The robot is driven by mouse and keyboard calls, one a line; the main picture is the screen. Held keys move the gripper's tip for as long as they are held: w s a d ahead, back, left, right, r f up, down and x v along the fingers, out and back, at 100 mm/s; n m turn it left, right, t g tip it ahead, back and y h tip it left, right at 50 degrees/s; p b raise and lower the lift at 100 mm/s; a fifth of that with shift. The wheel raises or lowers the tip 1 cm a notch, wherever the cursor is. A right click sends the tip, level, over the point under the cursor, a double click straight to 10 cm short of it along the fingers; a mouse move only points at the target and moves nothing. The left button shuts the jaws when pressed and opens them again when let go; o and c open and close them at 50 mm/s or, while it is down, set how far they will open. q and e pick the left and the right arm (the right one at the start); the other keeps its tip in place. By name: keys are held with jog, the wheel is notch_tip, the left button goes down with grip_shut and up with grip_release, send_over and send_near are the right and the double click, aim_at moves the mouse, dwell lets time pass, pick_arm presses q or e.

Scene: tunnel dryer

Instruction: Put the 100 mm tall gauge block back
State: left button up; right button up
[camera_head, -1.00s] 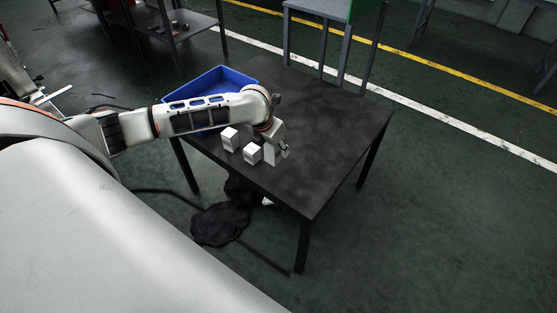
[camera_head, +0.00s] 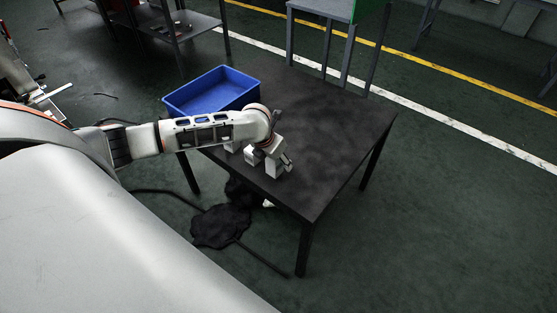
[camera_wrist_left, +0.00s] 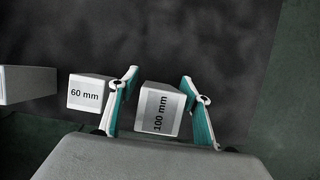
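The 100 mm gauge block (camera_wrist_left: 158,112), a white block with a grey label, stands between the two fingers of my left gripper (camera_wrist_left: 162,106) in the left wrist view. The fingers are open, with a gap on each side of the block. In the head view the gripper (camera_head: 281,163) is low at the table's near edge, over the white 100 mm block (camera_head: 272,171). The 60 mm block (camera_wrist_left: 89,93) stands just left of the gripper and also shows in the head view (camera_head: 251,156). My right gripper is not in view.
A third block (camera_wrist_left: 28,84) stands further left, partly hidden by my arm in the head view (camera_head: 231,147). A blue bin (camera_head: 180,105) sits at the table's left corner. The dark table (camera_head: 340,120) is clear to the right and back.

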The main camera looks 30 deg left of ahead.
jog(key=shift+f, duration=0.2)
pick_arm(q)
jog(key=shift+r, duration=0.15)
jog(key=p+v, duration=0.2)
jog(key=v, duration=0.5)
jog(key=shift+r+p, duration=0.3)
jog(key=shift+r, duration=0.1)
jog(key=p+v, duration=0.1)
jog(key=v, duration=0.2)
jog(key=shift+s+r, duration=0.1)
jog(key=shift+r, duration=0.05)
jog(key=shift+s+r, duration=0.25)
jog(key=shift+r, duration=0.1)
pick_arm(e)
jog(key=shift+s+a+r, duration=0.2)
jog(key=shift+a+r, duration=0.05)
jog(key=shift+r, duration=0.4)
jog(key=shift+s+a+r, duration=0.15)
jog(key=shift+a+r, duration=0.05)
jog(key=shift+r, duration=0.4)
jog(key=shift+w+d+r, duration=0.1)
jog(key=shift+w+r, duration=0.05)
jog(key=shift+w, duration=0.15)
pick_arm(q)
jog(key=shift+d, duration=0.1)
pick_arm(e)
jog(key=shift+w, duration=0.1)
